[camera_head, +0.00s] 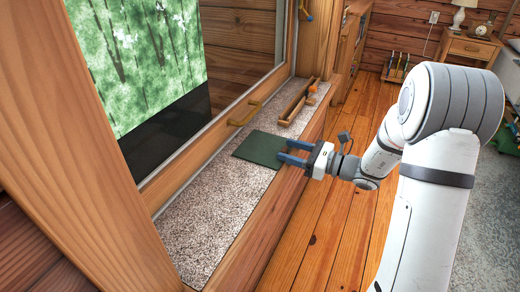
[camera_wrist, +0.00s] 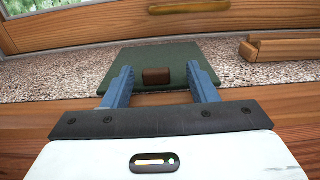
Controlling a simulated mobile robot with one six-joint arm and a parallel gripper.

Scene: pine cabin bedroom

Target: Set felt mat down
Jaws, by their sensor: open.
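The dark green felt mat (camera_head: 258,149) lies flat on the speckled window sill, close to its front edge. In the wrist view the mat (camera_wrist: 175,55) spreads out ahead of my gripper, with a small brown block (camera_wrist: 156,76) at its near edge between the fingers. My gripper (camera_head: 282,150) is open, its two blue fingers at the mat's near edge, one on each side of the brown block. In the wrist view the fingers (camera_wrist: 161,86) stand apart from the block. Whether the fingers touch the mat is unclear.
The speckled sill (camera_head: 215,205) has free room left of the mat. A wooden tray (camera_head: 298,103) with an orange item lies beyond it on the sill. The window frame with a brass handle (camera_head: 244,115) borders the back. A nightstand (camera_head: 468,48) stands far off.

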